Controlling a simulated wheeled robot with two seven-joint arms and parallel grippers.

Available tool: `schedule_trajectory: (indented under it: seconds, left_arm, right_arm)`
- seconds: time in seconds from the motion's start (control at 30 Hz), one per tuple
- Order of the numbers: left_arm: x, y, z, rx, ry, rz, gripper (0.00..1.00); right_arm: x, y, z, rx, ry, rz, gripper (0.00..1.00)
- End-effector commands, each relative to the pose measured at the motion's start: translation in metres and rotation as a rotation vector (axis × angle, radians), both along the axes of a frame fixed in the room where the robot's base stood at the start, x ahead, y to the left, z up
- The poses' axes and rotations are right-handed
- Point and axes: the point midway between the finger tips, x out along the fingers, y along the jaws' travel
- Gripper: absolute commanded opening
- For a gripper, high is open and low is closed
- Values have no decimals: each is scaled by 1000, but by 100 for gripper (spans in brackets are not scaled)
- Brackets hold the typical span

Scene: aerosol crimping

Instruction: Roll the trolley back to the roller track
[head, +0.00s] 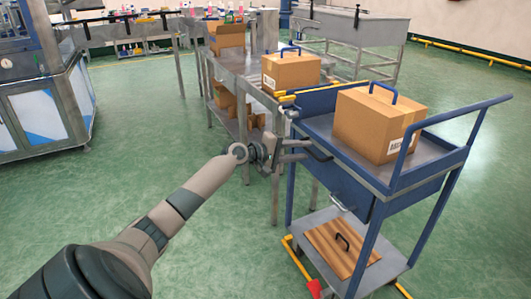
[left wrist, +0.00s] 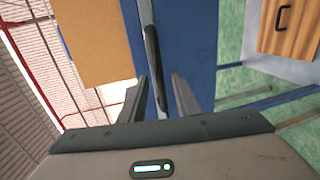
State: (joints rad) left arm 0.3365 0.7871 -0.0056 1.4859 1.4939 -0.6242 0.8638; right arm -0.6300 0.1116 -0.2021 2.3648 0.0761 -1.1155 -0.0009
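The blue trolley (head: 345,165) stands at the right of the head view with a cardboard box (head: 372,125) on its grey top. It has a blue rail (head: 455,130) at the right and a dark curved handle (head: 320,154) on its near left side. My left gripper (head: 303,150) is at this handle. In the left wrist view, the bar (left wrist: 153,55) runs between the two spread fingers (left wrist: 160,90), with a gap to the right finger. A steel bench (head: 240,65), possibly the roller track, meets the trolley's far left end; no rollers can be made out. My right gripper is out of view.
Another box (head: 291,70) stands on the bench, close to the trolley. A wooden panel (head: 342,246) with a black handle lies on the trolley's lower shelf. A steel machine cabinet (head: 50,105) stands at the left. The green floor (head: 140,130) between is clear.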

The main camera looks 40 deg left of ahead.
Motion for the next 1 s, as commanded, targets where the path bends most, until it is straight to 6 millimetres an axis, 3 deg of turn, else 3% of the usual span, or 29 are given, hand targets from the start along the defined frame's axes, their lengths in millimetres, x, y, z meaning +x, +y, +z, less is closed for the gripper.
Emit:
schedule_trajectory:
  seconds: [0.7, 1.0]
  left_arm:
    - [-96, 36, 20, 2, 1, 2, 29]
    - [-126, 48, 27, 2, -1, 4, 29]
  right_arm:
    - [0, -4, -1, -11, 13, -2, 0]
    - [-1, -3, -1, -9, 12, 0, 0]
